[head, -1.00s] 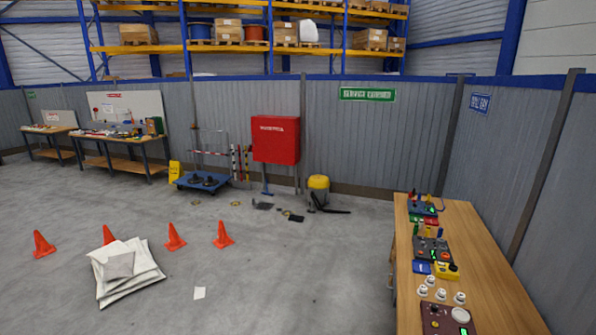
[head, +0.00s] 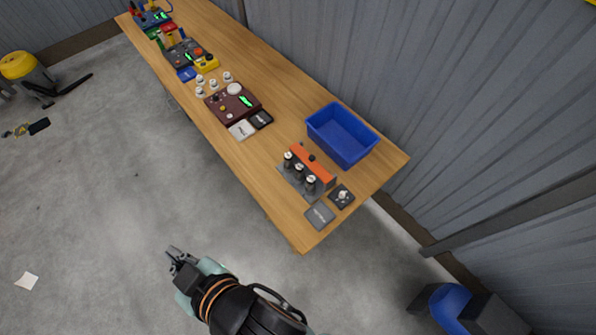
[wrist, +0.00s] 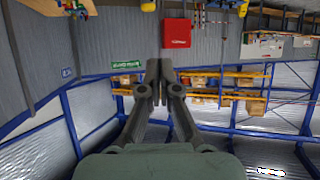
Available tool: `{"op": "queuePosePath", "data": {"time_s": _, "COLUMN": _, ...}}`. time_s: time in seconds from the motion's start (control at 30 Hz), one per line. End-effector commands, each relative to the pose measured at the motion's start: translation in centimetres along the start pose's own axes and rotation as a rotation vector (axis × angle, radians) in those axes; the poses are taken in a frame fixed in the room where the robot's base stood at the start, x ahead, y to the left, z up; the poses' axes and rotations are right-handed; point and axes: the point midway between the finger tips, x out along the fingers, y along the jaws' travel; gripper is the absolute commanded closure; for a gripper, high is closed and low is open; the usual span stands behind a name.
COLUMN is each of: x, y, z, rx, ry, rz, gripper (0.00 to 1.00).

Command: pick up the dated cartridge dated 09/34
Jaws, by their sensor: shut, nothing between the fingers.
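Several small white-topped pieces (head: 213,84) stand on the wooden table. Nearer, a few dark cylinders with pale tops (head: 299,170) stand in a row on a grey plate beside an orange block (head: 312,165). I cannot tell which of these are the dated cartridges; no 09/34 date is legible. My gripper (head: 171,251) is over the grey floor, left of the table's near end and apart from everything. In the wrist view my gripper (wrist: 159,66) has its fingers together with nothing between them, facing the far wall and racks.
The wooden table (head: 265,185) carries a blue bin (head: 341,135), a maroon box (head: 232,103) with controls and several small coloured devices. A grey corrugated wall (head: 430,90) runs behind it. A blue rounded object (head: 447,305) is at lower right. The floor around my gripper is clear.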

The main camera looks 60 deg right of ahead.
Motion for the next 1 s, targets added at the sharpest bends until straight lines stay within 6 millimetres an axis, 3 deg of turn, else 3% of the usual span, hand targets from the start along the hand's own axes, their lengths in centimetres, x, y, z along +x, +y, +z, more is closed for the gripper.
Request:
{"op": "queuePosePath", "data": {"time_s": 0.37, "x": 0.0, "y": 0.0, "z": 0.0, "rx": 0.0, "ry": 0.0, "rz": 0.0, "gripper": 1.0}}
{"op": "queuePosePath", "data": {"time_s": 0.63, "x": 0.0, "y": 0.0, "z": 0.0, "rx": 0.0, "ry": 0.0, "rz": 0.0, "gripper": 0.55}}
{"op": "queuePosePath", "data": {"time_s": 0.9, "x": 0.1, "y": 0.1, "z": 0.1, "rx": 0.0, "ry": -0.001, "rz": 0.001, "gripper": 0.55}}
{"op": "queuePosePath", "data": {"time_s": 0.97, "x": 1.3, "y": 0.7, "z": 1.1, "rx": 0.002, "ry": -0.018, "rz": 0.014, "gripper": 0.55}}
{"op": "queuePosePath", "data": {"time_s": 1.0, "x": 2.8, "y": 1.6, "z": 2.2, "rx": 0.006, "ry": -0.04, "rz": 0.031, "gripper": 0.55}}
